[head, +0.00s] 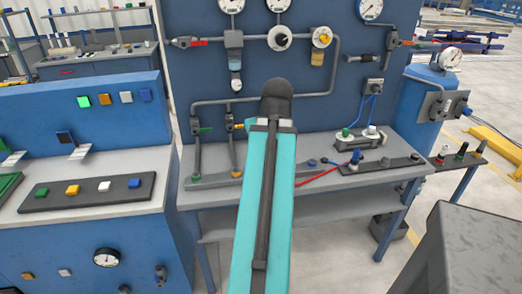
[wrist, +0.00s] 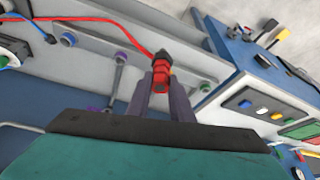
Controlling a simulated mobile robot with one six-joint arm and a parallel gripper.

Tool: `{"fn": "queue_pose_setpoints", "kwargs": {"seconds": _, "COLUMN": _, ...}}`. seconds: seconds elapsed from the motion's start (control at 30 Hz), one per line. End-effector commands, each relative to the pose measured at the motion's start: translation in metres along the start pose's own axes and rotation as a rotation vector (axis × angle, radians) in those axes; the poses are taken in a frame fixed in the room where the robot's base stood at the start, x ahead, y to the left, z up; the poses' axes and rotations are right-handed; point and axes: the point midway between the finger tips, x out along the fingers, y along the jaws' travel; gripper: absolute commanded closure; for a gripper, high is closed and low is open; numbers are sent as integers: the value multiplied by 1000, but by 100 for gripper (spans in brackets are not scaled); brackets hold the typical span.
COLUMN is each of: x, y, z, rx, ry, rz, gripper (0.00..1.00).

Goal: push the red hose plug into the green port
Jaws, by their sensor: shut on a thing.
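The red hose plug (wrist: 162,72) is between the two grey fingers of my gripper (wrist: 161,90) in the wrist view. My gripper is shut on it. A red hose (wrist: 112,27) runs from the plug toward the upper left. A port with a green ring (wrist: 205,87) is on the grey rail to the right of the plug, apart from it in the picture. The depth between them is hard to tell. In the head view my arm hides the gripper and plug; part of the red hose (head: 318,178) shows on the bench.
The grey rail (wrist: 95,48) also carries a blue port (wrist: 68,38) and a purple port (wrist: 122,57). A blue console (head: 85,150) with coloured buttons stands left of the bench (head: 225,198). Vertical pipes (head: 197,150) rise behind the rail.

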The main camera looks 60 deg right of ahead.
Motion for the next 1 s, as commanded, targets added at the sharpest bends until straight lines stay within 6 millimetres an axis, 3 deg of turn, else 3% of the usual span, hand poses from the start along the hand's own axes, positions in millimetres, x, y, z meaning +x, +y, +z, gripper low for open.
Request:
{"fn": "queue_pose_setpoints", "kwargs": {"seconds": 0.17, "x": -8, "y": 0, "z": -4, "rx": 0, "ry": 0, "rz": 0, "gripper": 100}}
{"fn": "queue_pose_setpoints", "kwargs": {"seconds": 0.67, "x": -7, "y": -4, "z": -6, "rx": -5, "ry": 0, "rz": -2, "gripper": 100}}
{"fn": "queue_pose_setpoints", "kwargs": {"seconds": 0.87, "x": -1, "y": -24, "z": -18, "rx": -29, "ry": -2, "rz": -13, "gripper": 100}}
{"fn": "queue_pose_setpoints", "kwargs": {"seconds": 1.0, "x": 7, "y": -50, "z": -32, "rx": -58, "ry": -4, "rz": -25, "gripper": 100}}
